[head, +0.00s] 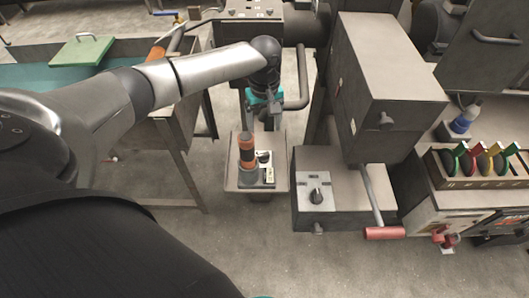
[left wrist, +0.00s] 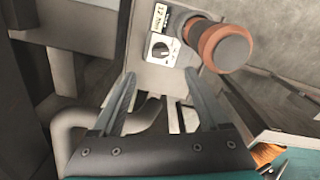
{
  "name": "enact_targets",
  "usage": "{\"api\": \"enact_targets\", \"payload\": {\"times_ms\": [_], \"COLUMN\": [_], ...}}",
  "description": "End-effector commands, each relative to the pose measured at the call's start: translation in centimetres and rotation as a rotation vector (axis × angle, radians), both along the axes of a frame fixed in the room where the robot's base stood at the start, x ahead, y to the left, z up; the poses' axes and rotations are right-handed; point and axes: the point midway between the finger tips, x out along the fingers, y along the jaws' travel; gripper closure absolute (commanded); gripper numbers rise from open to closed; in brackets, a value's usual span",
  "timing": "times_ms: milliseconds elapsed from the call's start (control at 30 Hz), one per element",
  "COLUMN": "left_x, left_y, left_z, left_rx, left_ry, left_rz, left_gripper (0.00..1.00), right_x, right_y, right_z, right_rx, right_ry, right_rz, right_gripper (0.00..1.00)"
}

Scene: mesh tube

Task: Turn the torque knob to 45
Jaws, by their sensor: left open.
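The torque knob (left wrist: 160,50) is a small dark round knob on a white dial plate, on a grey stand (left wrist: 150,76). A label (left wrist: 160,17) beside it seems to read 12 Nm. In the head view the knob (head: 264,157) is small, and its pointer setting is too small to read. My left gripper (head: 258,122) is open and empty, above the far side of the stand. In the left wrist view its fingers (left wrist: 160,78) are spread, with the knob beyond the tips and not between them.
An orange and dark upright tool (head: 246,150) stands close beside the knob; it also shows in the wrist view (left wrist: 222,46). A grey machine with another black knob (head: 317,195) and a red-handled lever (head: 384,233) is to the right. A pipe (head: 302,85) runs behind.

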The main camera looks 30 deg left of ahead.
Motion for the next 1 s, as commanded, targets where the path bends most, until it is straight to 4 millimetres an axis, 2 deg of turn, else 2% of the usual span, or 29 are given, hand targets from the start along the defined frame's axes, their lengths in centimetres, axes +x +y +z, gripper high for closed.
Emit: {"api": "enact_targets", "payload": {"times_ms": [33, 300, 500, 700, 1000], "left_x": [-0.1, -0.1, 0.0, 0.0, 0.0], "left_y": [0.0, 0.0, 0.0, 0.0, 0.0], "left_z": [-1.3, -7.4, -10.8, -12.4, -12.6], "left_rx": [0.001, 0.001, 0.001, 0.001, 0.001], "left_ry": [0.004, 0.004, 0.002, 0.001, 0.001], "left_rz": [0.001, 0.002, 0.001, 0.000, 0.000], "left_gripper": [0.22, 0.22, 0.22, 0.22, 0.22], "right_x": [0.1, 0.1, 0.0, 0.0, -0.1], "right_y": [0.1, 0.2, 0.2, 0.2, 0.2], "right_z": [-0.3, -1.6, -2.6, -3.0, -3.0], "right_rx": [0.001, 0.003, 0.003, 0.003, 0.002], "right_ry": [-0.002, -0.001, -0.001, 0.001, 0.003], "right_rz": [0.000, 0.000, 0.001, 0.001, 0.000], "right_gripper": [0.50, 0.50, 0.50, 0.50, 0.50]}}
